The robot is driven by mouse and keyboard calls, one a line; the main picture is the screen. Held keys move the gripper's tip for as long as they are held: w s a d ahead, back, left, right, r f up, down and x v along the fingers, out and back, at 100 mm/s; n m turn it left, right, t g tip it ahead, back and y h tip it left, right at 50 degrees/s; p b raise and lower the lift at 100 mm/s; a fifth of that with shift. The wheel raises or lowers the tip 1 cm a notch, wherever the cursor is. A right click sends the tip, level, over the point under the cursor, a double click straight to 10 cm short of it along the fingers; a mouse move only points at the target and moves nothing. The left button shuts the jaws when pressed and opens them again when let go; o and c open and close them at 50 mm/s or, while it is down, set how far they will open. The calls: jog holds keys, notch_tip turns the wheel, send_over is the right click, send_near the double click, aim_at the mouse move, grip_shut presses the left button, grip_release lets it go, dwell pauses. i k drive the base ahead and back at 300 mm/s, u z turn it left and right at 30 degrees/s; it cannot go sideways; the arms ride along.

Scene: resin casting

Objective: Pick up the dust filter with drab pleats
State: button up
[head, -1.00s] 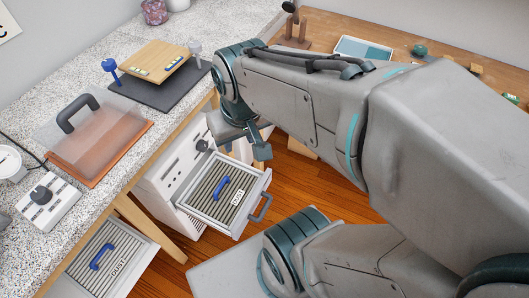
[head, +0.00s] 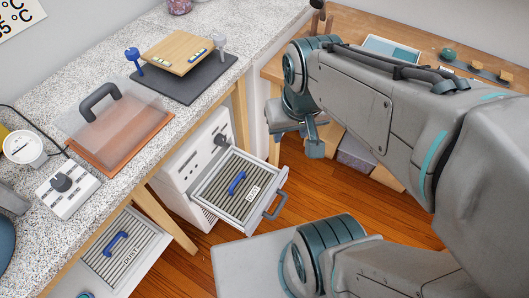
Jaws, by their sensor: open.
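A pleated dust filter (head: 228,196) with drab, brownish-grey pleats, a blue handle and a white label lies in the pulled-out drawer (head: 270,190) of a white unit. My gripper (head: 296,132) is open and empty, pointing down. It is above and to the right of the drawer, apart from both filters. Part of its fingers is hard to make out.
The speckled worktop (head: 60,190) overhangs the white unit (head: 190,170). Its wooden legs (head: 165,220) stand between the two filters. A brown-based clear cover (head: 115,145) and a dark mat (head: 205,85) lie on top. Wooden floor (head: 310,195) is open right of the drawer.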

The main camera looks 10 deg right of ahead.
aim_at(236, 190)
jog(key=z, duration=1.1)
jog(key=k, duration=0.95)
jog(key=u, duration=1.3)
jog(key=i, duration=1)
jog(key=u, duration=0.05)
